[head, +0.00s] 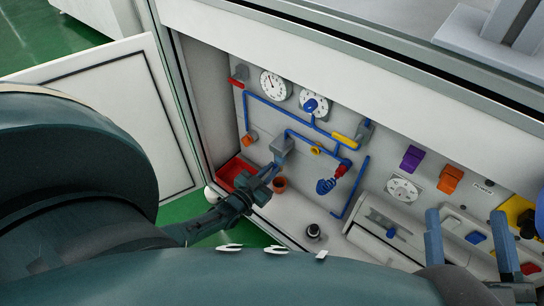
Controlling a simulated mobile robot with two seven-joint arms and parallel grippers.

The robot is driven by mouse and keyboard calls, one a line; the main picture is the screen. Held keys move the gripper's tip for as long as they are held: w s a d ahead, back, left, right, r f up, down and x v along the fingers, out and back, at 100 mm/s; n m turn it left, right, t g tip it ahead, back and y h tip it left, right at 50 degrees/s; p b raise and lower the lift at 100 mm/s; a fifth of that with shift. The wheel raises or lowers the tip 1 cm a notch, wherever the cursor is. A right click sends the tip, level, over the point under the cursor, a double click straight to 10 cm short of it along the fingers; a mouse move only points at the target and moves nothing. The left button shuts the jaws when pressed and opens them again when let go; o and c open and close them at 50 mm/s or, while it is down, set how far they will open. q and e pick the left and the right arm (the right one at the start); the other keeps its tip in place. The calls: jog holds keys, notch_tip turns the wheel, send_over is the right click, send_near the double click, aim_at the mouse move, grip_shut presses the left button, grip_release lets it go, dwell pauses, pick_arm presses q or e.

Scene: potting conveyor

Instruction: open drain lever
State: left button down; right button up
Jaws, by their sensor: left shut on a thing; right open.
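My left gripper (264,176) reaches into the open cabinet, over the red tray (236,168) at its lower left. It is shut just below a grey valve block (283,147) on the blue pipe. The part between its fingers, which appears to be the drain lever, is mostly hidden by the fingers. I cannot tell the lever's exact angle. My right gripper (467,226) is open and empty at the lower right, its two fingers apart in front of the control panel.
Gauges (272,85), blue pipes (262,102), a yellow handle (345,140), a red handle (342,170) and an orange fitting (250,138) crowd the cabinet's back wall. The white door (105,110) stands open at left. Purple (412,157) and orange (450,179) switches are at right.

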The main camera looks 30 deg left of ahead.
pick_arm(q)
jog(key=shift+w+a+n, duration=0.1)
jog(key=shift+a+n, duration=0.2)
jog(key=shift+n, duration=0.7)
pick_arm(e)
jog(key=shift+w+r, duration=0.15)
jog(key=shift+r, duration=0.15)
pick_arm(q)
jog(key=shift+r, duration=0.1)
pick_arm(e)
jog(key=shift+r, duration=0.2)
pick_arm(q)
jog(key=c, duration=1.4)
grip_release()
jog(key=shift+c, duration=0.2)
pick_arm(e)
jog(key=shift+f, duration=0.15)
